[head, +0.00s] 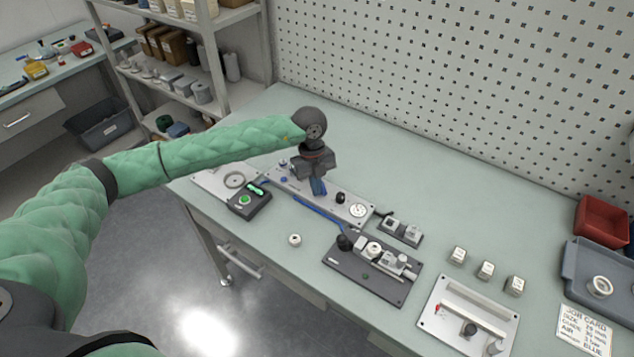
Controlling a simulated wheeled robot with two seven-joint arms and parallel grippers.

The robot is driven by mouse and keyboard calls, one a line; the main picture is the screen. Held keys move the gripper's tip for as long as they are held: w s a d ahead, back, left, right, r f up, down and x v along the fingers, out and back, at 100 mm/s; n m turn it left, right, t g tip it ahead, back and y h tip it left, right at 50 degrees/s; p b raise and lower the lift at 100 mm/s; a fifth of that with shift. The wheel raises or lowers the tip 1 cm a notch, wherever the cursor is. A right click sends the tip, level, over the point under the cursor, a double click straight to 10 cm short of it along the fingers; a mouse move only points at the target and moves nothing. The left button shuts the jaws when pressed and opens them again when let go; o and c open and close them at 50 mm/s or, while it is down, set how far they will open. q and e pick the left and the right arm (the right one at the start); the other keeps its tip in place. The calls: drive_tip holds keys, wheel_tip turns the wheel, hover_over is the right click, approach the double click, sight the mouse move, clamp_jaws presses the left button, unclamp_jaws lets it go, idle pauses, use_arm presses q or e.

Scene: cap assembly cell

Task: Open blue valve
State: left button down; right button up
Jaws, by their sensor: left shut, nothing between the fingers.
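My left gripper (317,184) comes in over the grey valve panel (335,197) at the back of the table and points down. Its jaws are shut with nothing between them. A blue part shows right at the fingertips; I cannot tell whether it is the blue valve's handle or part of the fingers, or whether they touch. The gripper hides the middle of the panel. A small blue knob (284,179) sits on the panel's left part. A black knob (340,197) and a round white gauge (358,210) sit on its right part. My right gripper is not in view.
A black box with a green button (245,201) stands left of the panel. Blue tubing (318,212) runs to a dark fixture plate (370,283) in front. A pegboard wall (450,90) stands behind; the table between is clear.

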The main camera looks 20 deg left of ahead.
use_arm(q)
drive_tip(key=shift+d, duration=0.35)
drive_tip(key=shift+d, duration=0.4)
idle(0.3)
drive_tip(key=shift+w+d+b, duration=0.1)
drive_tip(key=shift+b, duration=0.2)
drive_tip(key=shift+w+d, duration=0.2)
drive_tip(key=shift+d, duration=0.2)
drive_tip(key=shift+s+b, duration=0.2)
drive_tip(key=shift+b, duration=0.1)
